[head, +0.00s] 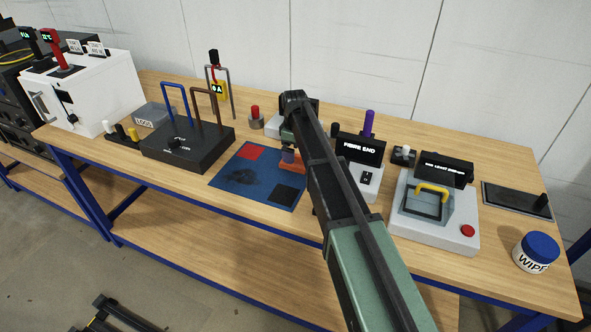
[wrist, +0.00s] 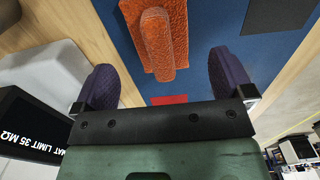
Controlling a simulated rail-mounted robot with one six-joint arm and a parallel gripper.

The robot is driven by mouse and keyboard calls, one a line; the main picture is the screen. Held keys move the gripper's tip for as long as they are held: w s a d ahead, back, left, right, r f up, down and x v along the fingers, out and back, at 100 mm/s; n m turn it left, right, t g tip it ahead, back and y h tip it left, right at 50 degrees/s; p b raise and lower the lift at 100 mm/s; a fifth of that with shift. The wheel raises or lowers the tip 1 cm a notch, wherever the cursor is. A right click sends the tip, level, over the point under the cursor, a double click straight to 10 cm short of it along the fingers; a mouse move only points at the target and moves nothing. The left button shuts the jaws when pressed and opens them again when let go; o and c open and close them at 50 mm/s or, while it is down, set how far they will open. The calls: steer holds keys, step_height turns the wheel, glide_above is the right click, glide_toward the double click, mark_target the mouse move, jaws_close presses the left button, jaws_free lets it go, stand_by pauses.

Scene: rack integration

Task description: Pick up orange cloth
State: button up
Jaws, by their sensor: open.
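The orange cloth (head: 293,168) lies at the right edge of the blue mat (head: 225,184) in the head view, partly hidden by my arm. In the wrist view the orange cloth (wrist: 157,40) is textured, with a raised ridge along its middle. In the head view one purple fingertip of my gripper (head: 288,154) shows close to the cloth; the other is hidden.
The mat carries a red square (head: 251,152), a black square (head: 287,194) and a dark smudge. A black box with wire handles (head: 188,146) stands left of it. Right of my arm are a "FIBRE END" unit (head: 360,150), a grey station (head: 435,225) and a wipes tub (head: 535,253).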

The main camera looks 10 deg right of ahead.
step_height(320, 180, down, 5)
steer(key=b, duration=0.5)
steer(key=shift+f, duration=0.2)
steer(key=shift+s+r, duration=0.1)
steer(key=shift+r, duration=0.15)
steer(key=shift+c, duration=0.2)
steer(key=c, duration=1)
